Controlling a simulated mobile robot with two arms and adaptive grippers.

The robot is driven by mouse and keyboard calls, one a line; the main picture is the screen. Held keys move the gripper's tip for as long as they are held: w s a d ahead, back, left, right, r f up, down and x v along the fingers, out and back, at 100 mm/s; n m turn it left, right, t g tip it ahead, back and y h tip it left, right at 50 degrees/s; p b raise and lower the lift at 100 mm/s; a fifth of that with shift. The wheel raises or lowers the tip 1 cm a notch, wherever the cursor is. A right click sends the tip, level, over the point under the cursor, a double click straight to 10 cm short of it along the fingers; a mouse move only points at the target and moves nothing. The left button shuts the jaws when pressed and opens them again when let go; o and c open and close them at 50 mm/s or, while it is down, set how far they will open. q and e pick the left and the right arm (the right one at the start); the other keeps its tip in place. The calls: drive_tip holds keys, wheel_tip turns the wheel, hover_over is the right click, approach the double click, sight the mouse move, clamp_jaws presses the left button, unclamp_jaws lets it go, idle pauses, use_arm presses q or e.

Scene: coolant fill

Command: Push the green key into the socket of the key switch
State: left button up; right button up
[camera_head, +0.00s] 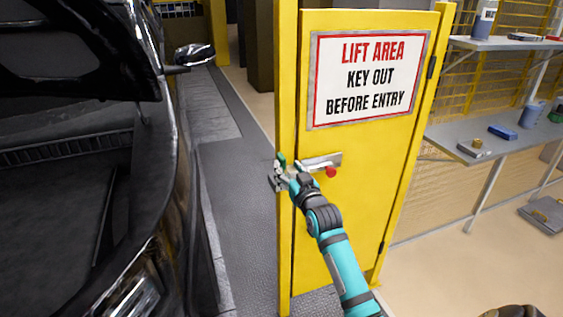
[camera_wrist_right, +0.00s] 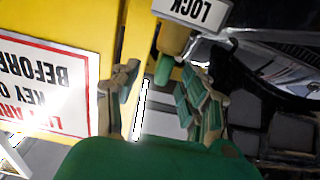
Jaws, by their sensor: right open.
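The green key (camera_head: 282,160) shows small at the latch side of the yellow gate. In the right wrist view its green part (camera_wrist_right: 163,70) lies just below a brass-coloured cylinder (camera_wrist_right: 175,40), near a plate reading LOCK (camera_wrist_right: 196,10). This looks like the key switch (camera_head: 277,182), mostly hidden in the head view. I cannot tell whether the key is in the socket. My right gripper (camera_head: 290,174) is at the switch, its fingers (camera_wrist_right: 160,98) apart on both sides of the key, with no clear contact. My left gripper is not in view.
The yellow gate (camera_head: 345,215) carries a lift area sign (camera_head: 368,77) and a latch with a red knob (camera_head: 330,172). A dark car (camera_head: 80,200) stands close on the left. Shelves (camera_head: 500,135) with small items are on the right. The floor (camera_head: 450,270) between is clear.

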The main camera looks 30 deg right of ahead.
sight(284, 164)
drive_tip(key=x, duration=0.1)
drive_tip(key=p+x, duration=0.1)
drive_tip(key=x, duration=0.2)
drive_tip(key=shift+w+a+r, duration=0.15)
drive_tip(key=shift+w+a, duration=0.05)
drive_tip(key=shift+a, duration=0.05)
drive_tip(key=shift+w+d, duration=0.1)
drive_tip(key=shift+w, duration=0.25)
clamp_jaws()
